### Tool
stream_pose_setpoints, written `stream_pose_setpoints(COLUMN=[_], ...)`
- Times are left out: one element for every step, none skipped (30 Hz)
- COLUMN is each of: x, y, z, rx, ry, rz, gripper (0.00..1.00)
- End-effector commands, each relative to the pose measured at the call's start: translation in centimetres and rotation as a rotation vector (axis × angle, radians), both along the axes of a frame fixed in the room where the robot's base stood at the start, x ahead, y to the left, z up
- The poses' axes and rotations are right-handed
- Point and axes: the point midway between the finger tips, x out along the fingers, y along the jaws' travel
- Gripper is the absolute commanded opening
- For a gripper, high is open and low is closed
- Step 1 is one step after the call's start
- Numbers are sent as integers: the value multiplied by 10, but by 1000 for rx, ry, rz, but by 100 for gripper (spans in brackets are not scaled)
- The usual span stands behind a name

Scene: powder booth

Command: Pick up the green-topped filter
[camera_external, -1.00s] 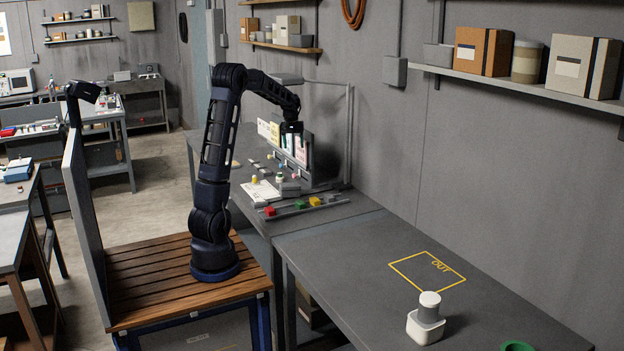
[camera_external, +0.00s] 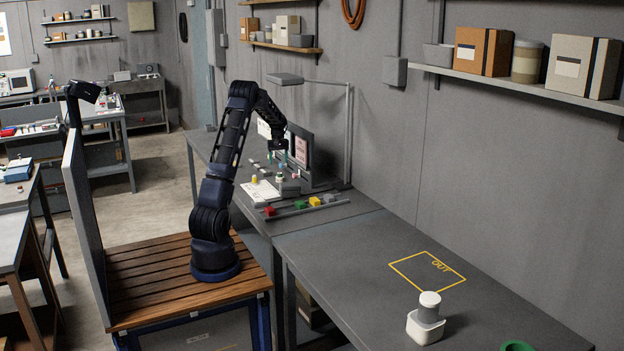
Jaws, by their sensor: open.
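My gripper (camera_external: 277,158) hangs pointing down above the far bench, in front of the upright coloured cards. It is open, and I see nothing between its fingers, though it is small in this view. A green-topped piece (camera_external: 300,204) sits in a row with a red, a yellow and grey pieces along the bench's near edge. It is nearer the camera and lower than my gripper, well apart from it. I cannot make out its body or whether it is the filter. A small teal spot (camera_external: 284,160) shows beside the fingers, too small to identify.
A lamp (camera_external: 285,79) on a post stands behind. The near table holds a white-and-grey container (camera_external: 426,322), a green round thing (camera_external: 517,346) and a yellow OUT outline (camera_external: 427,271), empty inside.

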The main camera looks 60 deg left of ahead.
Motion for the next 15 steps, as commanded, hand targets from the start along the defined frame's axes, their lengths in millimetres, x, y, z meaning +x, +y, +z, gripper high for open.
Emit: stream_pose_setpoints(x=[0,0,0,0,0,0,0,0,1,1,1,1,1,2,2], y=[0,0,0,0,0,-1,-1,-1,-1,-1,-1,-1,-1,-1,-1], z=[-8,-12,-18,-23,-27,-32,-34,-36,-38,-39,-40,-42,-44,-47,-52], rx=[-1,-1,-2,-2,-1,-2,-2,-1,-1,0,0,0,0,0,-1], ry=[1,1,1,1,1,1,1,1,0,0,0,0,0,0,1], rz=[0,0,0,-1,-1,-1,-2,-2,-2,-2,-2,-2,-2,-2,-2], gripper=[65,65,65,65,65,65,65,65,65,65,65,65,65,65,65])
